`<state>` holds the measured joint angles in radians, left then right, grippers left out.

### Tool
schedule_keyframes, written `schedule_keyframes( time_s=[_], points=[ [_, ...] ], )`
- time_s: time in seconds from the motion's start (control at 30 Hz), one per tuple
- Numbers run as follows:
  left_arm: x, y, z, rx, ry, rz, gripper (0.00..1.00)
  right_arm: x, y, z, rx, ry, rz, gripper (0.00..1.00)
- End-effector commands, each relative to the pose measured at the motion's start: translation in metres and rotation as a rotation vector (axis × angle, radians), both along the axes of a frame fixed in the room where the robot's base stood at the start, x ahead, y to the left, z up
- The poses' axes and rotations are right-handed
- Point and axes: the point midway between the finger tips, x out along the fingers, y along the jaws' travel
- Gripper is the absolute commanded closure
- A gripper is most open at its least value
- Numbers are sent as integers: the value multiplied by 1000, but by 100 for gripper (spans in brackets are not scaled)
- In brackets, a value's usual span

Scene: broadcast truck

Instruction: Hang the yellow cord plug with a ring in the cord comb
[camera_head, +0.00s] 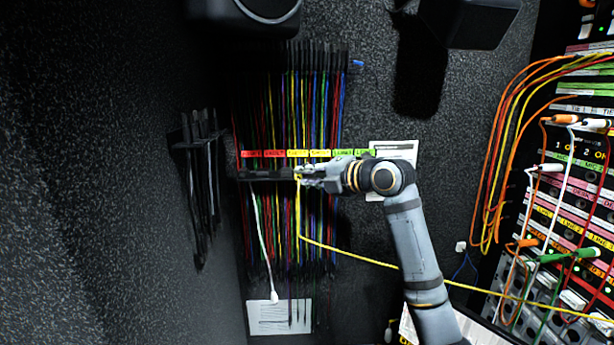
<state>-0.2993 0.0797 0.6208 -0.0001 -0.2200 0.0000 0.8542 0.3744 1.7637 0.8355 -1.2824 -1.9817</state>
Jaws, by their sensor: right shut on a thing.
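The cord comb (262,175) is a dark bar on the wall, with many coloured cords hanging above and below it and coloured labels along its upper side. My right gripper (300,176) is at the middle of the comb, in front of the cords. It is shut on the yellow cord plug, which is mostly hidden by the fingers. The yellow cord (350,258) drops from the gripper, then runs right toward the patch panel. I cannot tell whether the plug sits in a comb slot or in front of it. The ring is not discernible. My left gripper is not in view.
The patch panel (570,190) with orange, white and green plugs fills the right side. A white cord (262,245) hangs left of the gripper. A smaller dark rack (198,145) stands out on the left wall. White sheets lie behind my arm and below the cords (265,320).

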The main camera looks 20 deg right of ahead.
Motion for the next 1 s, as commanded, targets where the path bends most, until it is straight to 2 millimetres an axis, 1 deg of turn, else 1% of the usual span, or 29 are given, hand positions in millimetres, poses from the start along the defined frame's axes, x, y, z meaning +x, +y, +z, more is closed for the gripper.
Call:
schedule_keyframes(
  time_s=[0.67, 0.7, 0.8, 0.87, 1.0],
  points=[
    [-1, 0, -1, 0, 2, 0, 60, 0, 0, -4, 0, 0, -1, 100],
    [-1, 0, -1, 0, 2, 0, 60, 0, 0, -4, 0, 0, -1, 80],
    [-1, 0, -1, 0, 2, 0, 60, 0, 0, -3, 0, 0, -1, 66],
    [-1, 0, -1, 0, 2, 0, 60, 0, 0, -3, -1, 1, -1, 58],
    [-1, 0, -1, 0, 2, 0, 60, 0, 0, -3, -1, 1, -1, 57]
  ],
)
